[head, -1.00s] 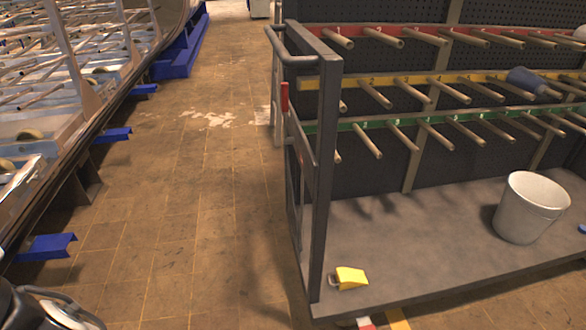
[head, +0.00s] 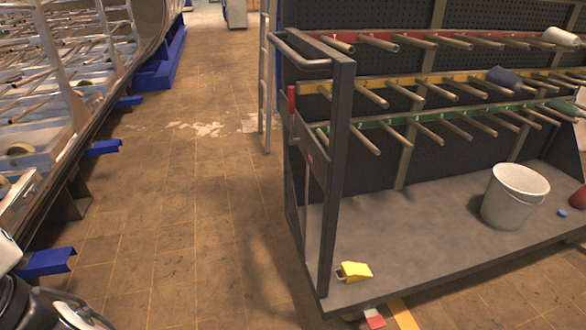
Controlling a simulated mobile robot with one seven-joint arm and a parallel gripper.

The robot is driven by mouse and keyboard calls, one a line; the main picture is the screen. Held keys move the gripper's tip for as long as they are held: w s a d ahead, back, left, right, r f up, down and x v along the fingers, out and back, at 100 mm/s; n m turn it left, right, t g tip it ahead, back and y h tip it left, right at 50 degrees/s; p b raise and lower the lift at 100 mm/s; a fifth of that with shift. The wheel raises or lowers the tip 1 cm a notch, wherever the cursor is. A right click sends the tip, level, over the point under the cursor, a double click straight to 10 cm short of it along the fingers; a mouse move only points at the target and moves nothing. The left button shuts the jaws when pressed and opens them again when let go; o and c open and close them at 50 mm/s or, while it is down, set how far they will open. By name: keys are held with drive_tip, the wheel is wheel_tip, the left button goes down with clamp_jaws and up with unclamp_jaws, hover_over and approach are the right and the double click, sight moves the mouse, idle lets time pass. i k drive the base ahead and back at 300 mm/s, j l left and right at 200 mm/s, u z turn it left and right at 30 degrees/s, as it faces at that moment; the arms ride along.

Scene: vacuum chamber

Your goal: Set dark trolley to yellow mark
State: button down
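The dark trolley (head: 420,232) fills the right half of the view. It has a grey deck, a dark upright end frame (head: 342,170) with a push handle (head: 300,62), and a pegboard back with red, yellow and green rails of pegs. A red lever (head: 291,104) is on the end frame. A yellow strip (head: 403,315) lies on the floor at the trolley's near edge, partly under the deck. A red and white mark (head: 374,318) lies beside it.
A white bucket (head: 514,198), a yellow block (head: 355,271) and a blue cap (head: 562,212) are on the deck. Blue floor brackets (head: 46,262) jut from the large structure at left. The aisle (head: 190,210) between is clear. A ladder (head: 265,90) stands behind the trolley.

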sight(401, 131)
drive_tip(key=i+j, duration=0.15)
drive_tip(key=i, duration=0.4)
drive_tip(key=i+j+z, duration=0.1)
drive_tip(key=i, duration=0.4)
drive_tip(key=j, duration=0.1)
